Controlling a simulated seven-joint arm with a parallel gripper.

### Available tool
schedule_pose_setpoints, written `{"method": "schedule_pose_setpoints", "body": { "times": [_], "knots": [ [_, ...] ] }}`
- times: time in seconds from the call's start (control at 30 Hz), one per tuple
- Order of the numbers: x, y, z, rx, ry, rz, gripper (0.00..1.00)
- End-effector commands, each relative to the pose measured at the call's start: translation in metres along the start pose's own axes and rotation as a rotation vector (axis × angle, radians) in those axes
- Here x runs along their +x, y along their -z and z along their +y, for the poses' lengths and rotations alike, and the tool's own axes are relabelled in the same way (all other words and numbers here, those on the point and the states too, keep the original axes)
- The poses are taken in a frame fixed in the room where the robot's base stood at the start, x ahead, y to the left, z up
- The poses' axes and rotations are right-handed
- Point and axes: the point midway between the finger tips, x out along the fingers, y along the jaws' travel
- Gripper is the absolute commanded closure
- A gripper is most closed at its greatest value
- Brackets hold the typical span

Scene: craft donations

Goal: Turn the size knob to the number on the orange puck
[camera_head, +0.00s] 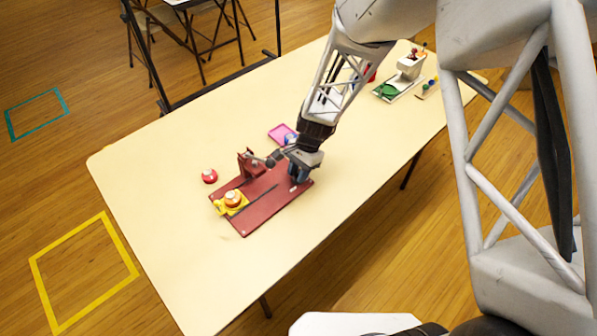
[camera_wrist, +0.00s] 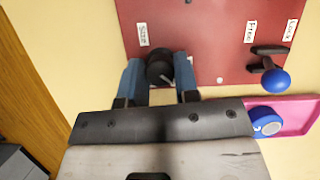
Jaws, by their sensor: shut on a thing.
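The black size knob (camera_wrist: 159,69) sits on the dark red board (camera_head: 262,207), beside the white "Size" label (camera_wrist: 143,35). My gripper (camera_wrist: 159,75) has its blue fingers on both sides of the knob and is shut on it. In the head view my gripper (camera_head: 299,174) is at the board's right end and hides the knob.
A lever with a blue ball (camera_wrist: 275,80) stands by the "Free" (camera_wrist: 250,32) and "Lock" (camera_wrist: 290,30) labels. A pink tray (camera_wrist: 292,112) holds a blue puck (camera_wrist: 267,123). A red puck (camera_head: 209,176) lies left of the board. A green-and-white device (camera_head: 410,69) stands far right.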

Motion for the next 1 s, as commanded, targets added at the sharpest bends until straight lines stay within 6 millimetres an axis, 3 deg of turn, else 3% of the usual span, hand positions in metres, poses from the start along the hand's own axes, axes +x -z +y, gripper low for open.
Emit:
{"method": "schedule_pose_setpoints", "body": {
  "times": [0.6, 1.0],
  "knots": [
    [0.0004, -0.0008, -0.0021, -0.508, -0.211, 0.000, 0.95],
    [0.0006, -0.0008, -0.0020, -0.651, -0.270, -0.001, 0.95]
  ]
}}
